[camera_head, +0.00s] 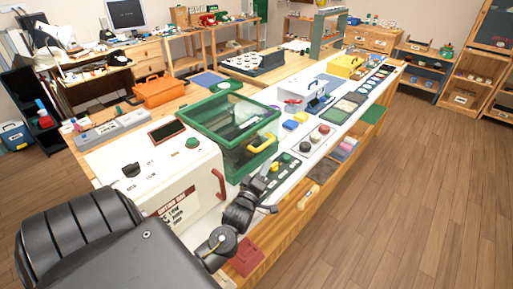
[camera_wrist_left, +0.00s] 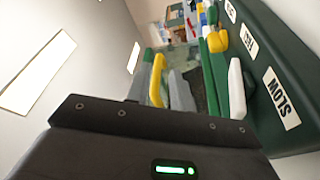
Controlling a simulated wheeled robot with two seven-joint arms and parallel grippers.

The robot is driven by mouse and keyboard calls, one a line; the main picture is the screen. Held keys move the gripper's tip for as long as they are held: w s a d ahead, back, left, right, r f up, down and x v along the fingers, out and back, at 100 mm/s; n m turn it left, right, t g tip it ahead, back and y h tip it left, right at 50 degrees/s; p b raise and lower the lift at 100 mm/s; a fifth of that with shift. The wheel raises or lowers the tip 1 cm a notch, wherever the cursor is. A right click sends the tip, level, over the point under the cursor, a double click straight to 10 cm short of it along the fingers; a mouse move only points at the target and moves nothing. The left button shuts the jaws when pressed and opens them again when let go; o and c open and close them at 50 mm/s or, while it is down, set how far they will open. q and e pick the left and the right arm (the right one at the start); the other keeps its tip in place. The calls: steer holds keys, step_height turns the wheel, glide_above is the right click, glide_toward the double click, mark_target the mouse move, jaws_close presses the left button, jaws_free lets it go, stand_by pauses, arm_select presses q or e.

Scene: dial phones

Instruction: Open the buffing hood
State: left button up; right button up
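The buffing hood (camera_head: 232,112) is a clear box with a green frame on the bench, and its lid looks down. A yellow handle (camera_head: 262,143) sits on its front; the handle also shows in the left wrist view (camera_wrist_left: 157,80). My left gripper (camera_head: 268,178) is in front of the hood, just below the handle and apart from it, over the dark green control panel. Its fingers are too small and dark in the head view to tell their opening, and the wrist view does not settle it. My right gripper is in neither view.
A white machine box (camera_head: 160,180) with a red handle stands left of the hood. Coloured buttons (camera_head: 312,138) and a yellow box (camera_head: 345,66) are farther along the bench.

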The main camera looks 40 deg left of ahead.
mark_target(263, 146)
arm_select(q)
steer(key=a, duration=0.1)
steer(key=s+a+r+y, duration=0.1)
steer(key=a, duration=0.1)
steer(key=shift+s+r+y, duration=0.15)
steer(key=shift+r+y, duration=0.15)
steer(key=shift+y, duration=0.1)
steer(key=p+x, duration=0.1)
steer(key=x, duration=0.5)
steer(key=shift+a+p, duration=0.1)
steer(key=shift+p, duration=0.25)
steer(key=shift+w+a, duration=0.25)
steer(key=shift+w, duration=0.5)
jaws_close()
